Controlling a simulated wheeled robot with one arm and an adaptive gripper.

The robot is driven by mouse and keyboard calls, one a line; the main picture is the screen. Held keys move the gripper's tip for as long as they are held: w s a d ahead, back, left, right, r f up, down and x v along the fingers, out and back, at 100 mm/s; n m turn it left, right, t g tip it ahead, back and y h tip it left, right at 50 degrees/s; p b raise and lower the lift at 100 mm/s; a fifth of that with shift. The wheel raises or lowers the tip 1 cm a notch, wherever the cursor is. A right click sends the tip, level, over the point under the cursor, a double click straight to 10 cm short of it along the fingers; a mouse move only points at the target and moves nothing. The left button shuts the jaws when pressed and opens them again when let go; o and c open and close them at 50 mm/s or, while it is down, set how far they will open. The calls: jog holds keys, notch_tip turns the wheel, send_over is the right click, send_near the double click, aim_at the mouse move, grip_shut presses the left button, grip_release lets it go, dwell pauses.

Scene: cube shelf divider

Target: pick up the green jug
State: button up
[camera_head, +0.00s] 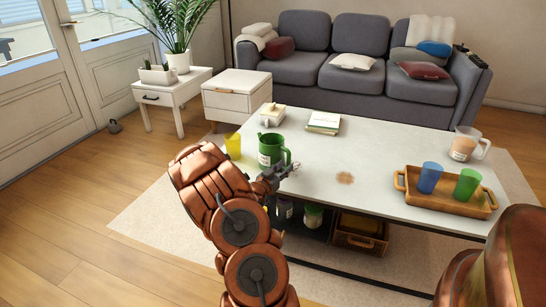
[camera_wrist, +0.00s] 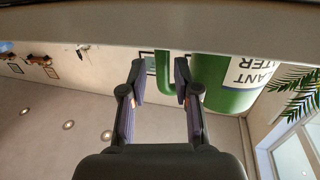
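The green jug (camera_head: 270,150) stands upright on the near left part of the coffee table, with its handle on the right side. My gripper (camera_head: 279,172) is at the table's near edge, just in front of the jug's handle side. The wrist view is upside down and shows the jug (camera_wrist: 222,98) with its white label to the right of my gripper (camera_wrist: 161,75). The two fingers are apart, and the green handle appears between their tips. I cannot tell how deep the handle sits between them, and I see no finger closed on it.
The coffee table (camera_head: 355,155) also holds a yellow cup (camera_head: 233,145), a white container (camera_head: 271,117), books (camera_head: 324,122), and a clear pitcher (camera_head: 464,147). A wooden tray (camera_head: 444,201) with blue and green cups is at the right. The table's middle is mostly clear.

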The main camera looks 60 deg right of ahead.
aim_at(289, 163)
jog(key=shift+d+f+b, duration=0.25)
jog(key=shift+d+b, duration=0.15)
jog(key=shift+d, duration=0.5)
jog(key=shift+s+d+r+b, duration=0.15)
jog(key=shift+d+b, duration=0.25)
jog(key=shift+d, duration=0.8)
jog(key=shift+c, duration=0.3)
grip_shut()
